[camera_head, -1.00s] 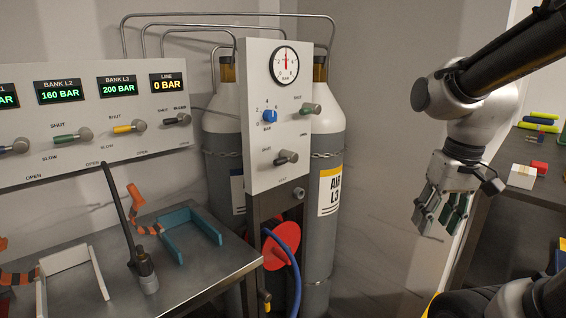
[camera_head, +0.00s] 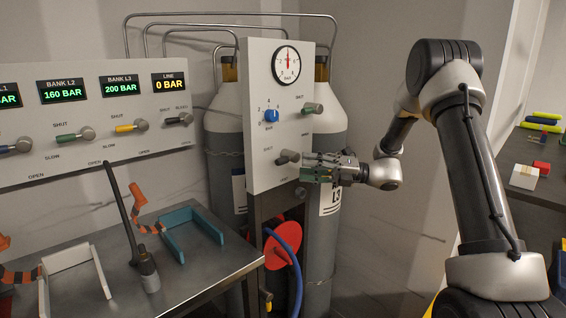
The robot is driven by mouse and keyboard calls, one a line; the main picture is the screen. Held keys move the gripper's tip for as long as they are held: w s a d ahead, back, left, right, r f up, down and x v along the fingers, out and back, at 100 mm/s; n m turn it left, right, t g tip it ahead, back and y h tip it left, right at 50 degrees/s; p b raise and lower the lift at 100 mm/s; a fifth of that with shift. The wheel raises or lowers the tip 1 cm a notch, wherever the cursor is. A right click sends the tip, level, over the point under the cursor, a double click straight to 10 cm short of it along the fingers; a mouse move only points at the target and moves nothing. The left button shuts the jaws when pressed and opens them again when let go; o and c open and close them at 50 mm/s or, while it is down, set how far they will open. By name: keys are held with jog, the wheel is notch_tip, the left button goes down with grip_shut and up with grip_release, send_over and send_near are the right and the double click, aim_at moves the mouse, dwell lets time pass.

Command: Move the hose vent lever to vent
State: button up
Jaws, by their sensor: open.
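The hose vent lever (camera_head: 287,157) is a small lever with a grey knob, low on the upright white panel (camera_head: 262,88). A label reading SHUT stands at its upper left, and a faint one, VENT, stands below it. The lever lies roughly sideways, its knob toward the right. My gripper (camera_head: 308,167) is open, with its greenish finger pads pointing left at the panel's right edge, close beside the knob. I cannot tell whether a finger touches the lever. Nothing shows between the fingers.
Gas cylinders (camera_head: 322,235) stand behind. A blue hose (camera_head: 292,255) and red disc (camera_head: 277,248) are below. A metal bench (camera_head: 205,268) with holders is at left.

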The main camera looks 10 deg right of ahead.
aim_at(288, 162)
jog(key=a+m, duration=0.1)
jog(key=a, duration=0.1)
jog(key=a+r+m, duration=0.1)
jog(key=a, duration=0.2)
jog(key=w+a+r, duration=0.1)
jog(key=a, duration=0.1)
jog(key=shift+a+m+y, duration=0.3)
jog(key=shift+a+m, duration=0.05)
jog(key=shift+m, duration=0.05)
grip_shut()
